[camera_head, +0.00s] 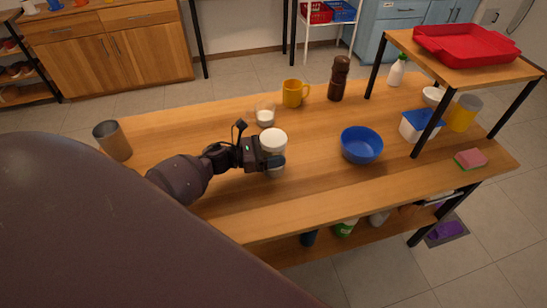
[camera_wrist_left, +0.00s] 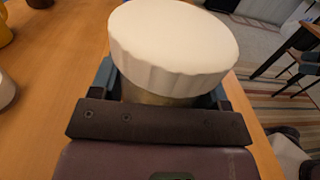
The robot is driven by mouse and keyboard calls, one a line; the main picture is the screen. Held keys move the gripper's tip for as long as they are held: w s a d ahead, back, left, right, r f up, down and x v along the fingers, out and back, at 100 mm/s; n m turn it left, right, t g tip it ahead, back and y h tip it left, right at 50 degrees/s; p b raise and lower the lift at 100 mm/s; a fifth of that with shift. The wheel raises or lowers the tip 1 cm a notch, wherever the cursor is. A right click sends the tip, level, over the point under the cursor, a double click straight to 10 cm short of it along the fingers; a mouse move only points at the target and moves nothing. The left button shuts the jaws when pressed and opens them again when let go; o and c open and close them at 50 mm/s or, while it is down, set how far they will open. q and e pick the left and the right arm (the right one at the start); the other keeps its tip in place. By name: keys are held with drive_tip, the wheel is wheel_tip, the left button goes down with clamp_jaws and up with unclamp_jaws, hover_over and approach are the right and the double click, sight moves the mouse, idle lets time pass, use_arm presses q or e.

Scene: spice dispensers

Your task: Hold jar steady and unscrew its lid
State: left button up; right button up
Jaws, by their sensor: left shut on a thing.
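A jar with a wide white ribbed lid (camera_head: 273,140) stands upright on the wooden table. My left gripper (camera_head: 272,160) is shut around the jar's body, just below the lid. In the left wrist view the white lid (camera_wrist_left: 173,40) sits on top of the jar, and a strip of the jar's body (camera_wrist_left: 160,97) shows under it between the fingers. Most of the jar's body is hidden by the gripper. My right gripper is not in either view.
A small glass with white contents (camera_head: 265,117) stands close behind the jar. A yellow mug (camera_head: 294,93), a brown pepper mill (camera_head: 339,78) and a blue bowl (camera_head: 361,145) stand nearby. A metal tumbler (camera_head: 113,141) is at the left end. The table front is clear.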

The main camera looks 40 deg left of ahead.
use_arm(q)
drive_tip(key=shift+r, duration=0.35)
wheel_tip(320, 180, up, 19)
drive_tip(key=p, duration=0.2)
drive_tip(key=shift+r, duration=0.2)
drive_tip(key=o, duration=0.5)
drive_tip(key=c, duration=0.7)
drive_tip(key=shift+c, duration=0.2)
drive_tip(key=s+d+f+n+t+y, duration=0.2)
drive_tip(key=d+n+y, duration=0.2)
drive_tip(key=d+y, duration=0.1)
drive_tip(key=s+d+f+n+t+y, duration=0.2)
drive_tip(key=d+n+t+y, duration=0.1)
drive_tip(key=d+n+y, duration=0.2)
drive_tip(key=d+y, duration=0.1)
drive_tip(key=y, duration=0.1)
drive_tip(key=shift+f+y, duration=0.15)
drive_tip(key=shift+y, duration=0.25)
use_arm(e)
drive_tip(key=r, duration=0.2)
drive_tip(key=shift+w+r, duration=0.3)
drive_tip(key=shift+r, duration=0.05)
